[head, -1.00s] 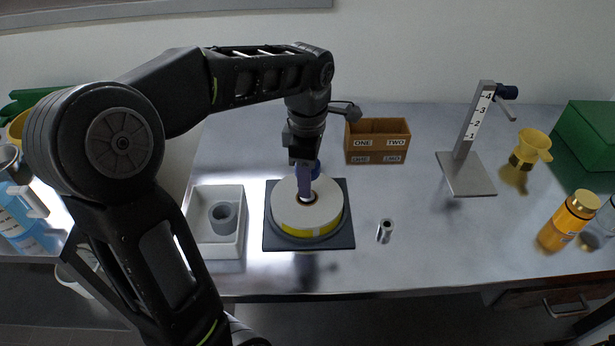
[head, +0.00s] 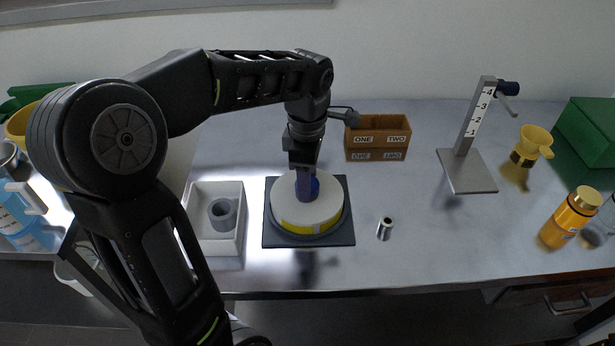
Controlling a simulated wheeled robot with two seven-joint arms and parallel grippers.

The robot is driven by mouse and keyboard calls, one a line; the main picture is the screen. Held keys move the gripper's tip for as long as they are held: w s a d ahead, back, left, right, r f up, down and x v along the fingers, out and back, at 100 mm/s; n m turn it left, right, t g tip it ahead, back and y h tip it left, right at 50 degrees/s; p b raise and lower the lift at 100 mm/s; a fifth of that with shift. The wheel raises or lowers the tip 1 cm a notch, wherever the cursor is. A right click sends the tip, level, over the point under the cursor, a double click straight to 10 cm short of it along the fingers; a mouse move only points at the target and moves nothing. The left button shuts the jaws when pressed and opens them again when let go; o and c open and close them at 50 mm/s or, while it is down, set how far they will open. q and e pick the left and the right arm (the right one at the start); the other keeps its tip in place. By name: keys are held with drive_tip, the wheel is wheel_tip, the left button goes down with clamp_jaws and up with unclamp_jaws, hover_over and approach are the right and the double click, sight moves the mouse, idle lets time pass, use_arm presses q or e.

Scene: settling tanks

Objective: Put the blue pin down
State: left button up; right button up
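The blue pin (head: 314,186) shows as a blue patch just behind and to the right of my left gripper's fingers. My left gripper (head: 304,195) points down over the middle of a white round disc (head: 290,206) with a yellow patch on its side. It appears shut on the pin, whose lower end I cannot see. The gripper and pin cover the disc's centre, so I cannot tell how far the pin sits in it. The disc lies on a dark square plate (head: 345,236). My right gripper is not in view.
A white tray (head: 238,246) with a grey ring (head: 223,213) is left of the plate. A small metal cylinder (head: 385,228) stands to its right.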

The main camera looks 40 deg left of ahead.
use_arm(q)
drive_tip(key=shift+o, duration=1.2)
drive_tip(key=shift+r+p, duration=0.5)
drive_tip(key=shift+r, duration=0.55)
wheel_tip(320, 180, up, 5)
drive_tip(key=shift+r, duration=0.15)
wheel_tip(320, 180, up, 6)
drive_tip(key=p, duration=0.4)
